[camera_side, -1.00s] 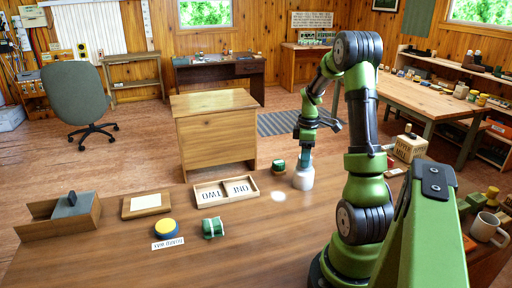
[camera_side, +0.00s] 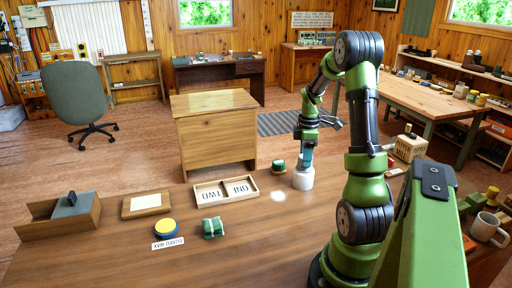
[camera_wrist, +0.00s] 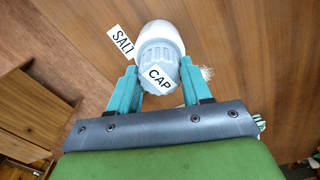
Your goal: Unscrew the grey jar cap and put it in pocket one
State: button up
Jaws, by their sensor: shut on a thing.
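The white jar (camera_side: 303,181) stands upright on the wooden table, below my gripper (camera_side: 306,161). In the wrist view, the ribbed grey cap (camera_wrist: 157,56) with a "CAP" label sits at the mouth of the white jar (camera_wrist: 160,33). The two teal fingers of my gripper (camera_wrist: 158,72) are shut on opposite sides of the cap. I cannot tell whether the cap is loose on the jar. A shallow wooden tray (camera_side: 226,204) lies left of the jar. Its pocket one (camera_side: 240,188), labelled "ONE", is nearer the jar; pocket two (camera_side: 209,196) is farther left. Both look empty.
A small green-banded item (camera_side: 278,165) is close left of the jar. A "SALT" label (camera_wrist: 121,41) lies beside the jar.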

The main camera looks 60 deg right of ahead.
jog(key=shift+r, duration=0.7)
jog(key=shift+r, duration=0.95)
jog(key=shift+w+a, duration=0.1)
jog(key=shift+w, duration=0.15)
jog(key=w+a+f+n, duration=0.2)
jog(key=a+n, duration=0.2)
jog(key=a, duration=0.6)
jog(key=w+a+f+n, duration=0.2)
jog(key=a+f+n, duration=0.1)
jog(key=a, duration=0.7)
send_over(240, 189)
jog(key=shift+f, duration=2.4)
